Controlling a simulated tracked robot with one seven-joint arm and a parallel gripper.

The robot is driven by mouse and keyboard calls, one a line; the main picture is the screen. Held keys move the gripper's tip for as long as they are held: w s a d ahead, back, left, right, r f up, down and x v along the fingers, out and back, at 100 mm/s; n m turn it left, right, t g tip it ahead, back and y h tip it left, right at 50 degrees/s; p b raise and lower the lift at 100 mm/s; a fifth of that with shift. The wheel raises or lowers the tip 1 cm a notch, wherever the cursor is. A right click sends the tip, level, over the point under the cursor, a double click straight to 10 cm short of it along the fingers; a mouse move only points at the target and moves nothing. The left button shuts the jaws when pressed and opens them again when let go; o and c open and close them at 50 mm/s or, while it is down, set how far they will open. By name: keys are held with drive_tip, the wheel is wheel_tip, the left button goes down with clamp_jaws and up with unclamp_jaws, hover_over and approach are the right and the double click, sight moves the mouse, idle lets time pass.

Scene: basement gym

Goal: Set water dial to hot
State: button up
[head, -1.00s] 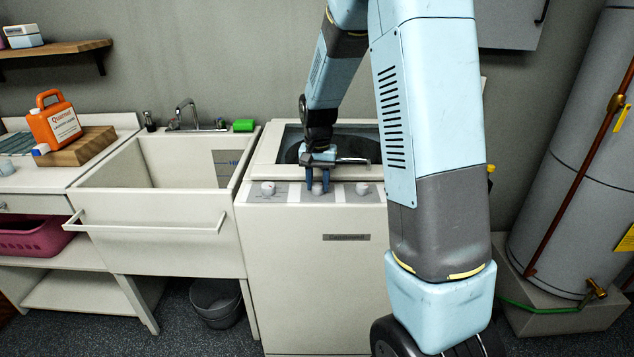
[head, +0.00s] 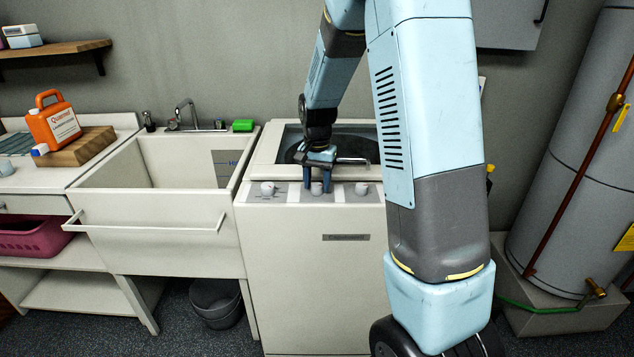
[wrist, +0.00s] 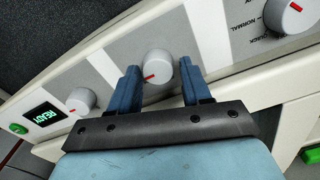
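The washer (head: 300,260) has three white dials on its sloping front panel. The middle dial (head: 317,188) stands between the blue fingers of my gripper (head: 318,187). In the wrist view this dial (wrist: 157,66) has a red pointer mark and sits between the fingertips of my gripper (wrist: 160,82). The fingers are spread, with a gap visible on the right side of the dial; I cannot tell whether the left finger touches it. No hot or cold lettering is readable around this dial.
A left dial (head: 267,188) with cycle lettering, including NORMAL, and a right dial (head: 361,189) flank the middle one. A display (wrist: 45,115) reads READY beside a green button (wrist: 18,129). The sink (head: 150,207) adjoins the washer on the left.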

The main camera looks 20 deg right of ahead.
sight(317, 184)
drive_tip(key=shift+o, duration=1.2)
wheel_tip(317, 184, up, 14)
drive_tip(key=shift+f, duration=0.2)
drive_tip(key=s+r+n+t, duration=0.2)
drive_tip(key=s+r+n, duration=0.1)
drive_tip(key=s, duration=1.1)
drive_tip(key=s+r+n+t, duration=0.3)
drive_tip(key=s+r, duration=0.1)
drive_tip(key=s, duration=1.1)
drive_tip(key=shift+r+n+t, duration=0.3)
drive_tip(key=shift+r+n, duration=0.1)
